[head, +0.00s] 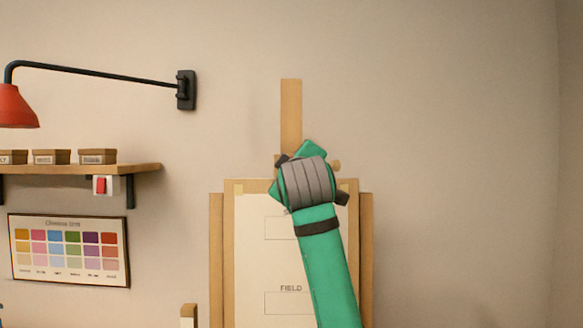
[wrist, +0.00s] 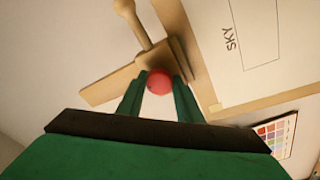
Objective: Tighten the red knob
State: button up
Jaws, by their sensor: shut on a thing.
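The red knob (wrist: 159,82) shows in the wrist view between the two green fingers of my gripper (wrist: 160,88). The gripper is shut on it. The knob sits at the wooden clamp block on the easel's upright post (wrist: 108,89). In the head view my gripper (head: 306,150) is in front of the easel post (head: 291,105), at the top of the board, and my wrist hides the knob there. I cannot tell how tight the knob is.
A wooden peg (wrist: 133,22) sticks out from the clamp block. A paper sheet marked FIELD (head: 255,250) is on the easel board just below my gripper. A shelf (head: 135,168) with small boxes, a red lamp (head: 18,107) and a colour chart (head: 68,281) are at left. The right wall is clear.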

jog(key=shift+r+n+y, duration=0.1)
jog(key=shift+n+y, duration=0.2)
jog(key=shift+n, duration=0.8)
jog(key=o, duration=1)
jog(key=shift+o, duration=0.2)
jog(key=s+d, duration=0.1)
jog(key=s, duration=0.9)
jog(key=shift+s+f, duration=0.35)
jog(key=shift+s, duration=0.05)
jog(key=shift+w, duration=0.1)
